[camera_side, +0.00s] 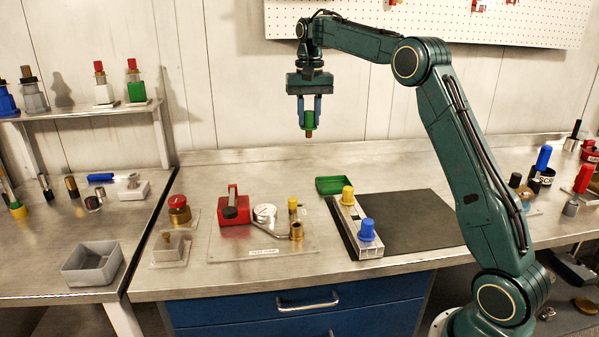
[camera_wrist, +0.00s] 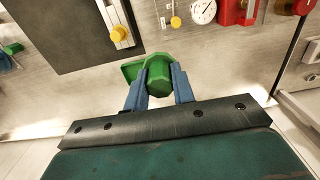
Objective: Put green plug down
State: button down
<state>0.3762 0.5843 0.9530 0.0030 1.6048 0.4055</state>
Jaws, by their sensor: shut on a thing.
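The green plug (camera_side: 309,121) is held upright in my gripper (camera_side: 309,112), well above the bench in the side view. A small brown tip shows at its lower end. In the wrist view, the blue fingers of my gripper (camera_wrist: 158,88) press on both sides of the green plug (camera_wrist: 159,76).
A metal block (camera_side: 357,235) with a yellow plug (camera_side: 347,195) and a blue plug (camera_side: 367,230) stands in front of the green tray, at the left edge of a dark mat (camera_side: 420,220). A clear plate (camera_side: 225,248) with a red device (camera_side: 234,208) lies left. The mat's right part is bare.

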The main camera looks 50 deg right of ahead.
jog(key=s+d+f, duration=0.1)
jog(key=d+f, duration=0.1)
jog(key=d, duration=1.2)
jog(key=shift+d, duration=0.3)
jog(key=shift+f, duration=0.2)
send_near(334, 185)
jog(key=s+a, duration=0.2)
jog(key=a, duration=0.1)
jog(key=shift+s+r, duration=0.2)
jog(key=shift+r, duration=0.15)
jog(key=shift+f, duration=0.1)
jog(key=shift+f, duration=2.05)
jog(key=c, duration=1.2)
grip_release()
jog(key=shift+f, duration=0.1)
jog(key=shift+o, duration=0.2)
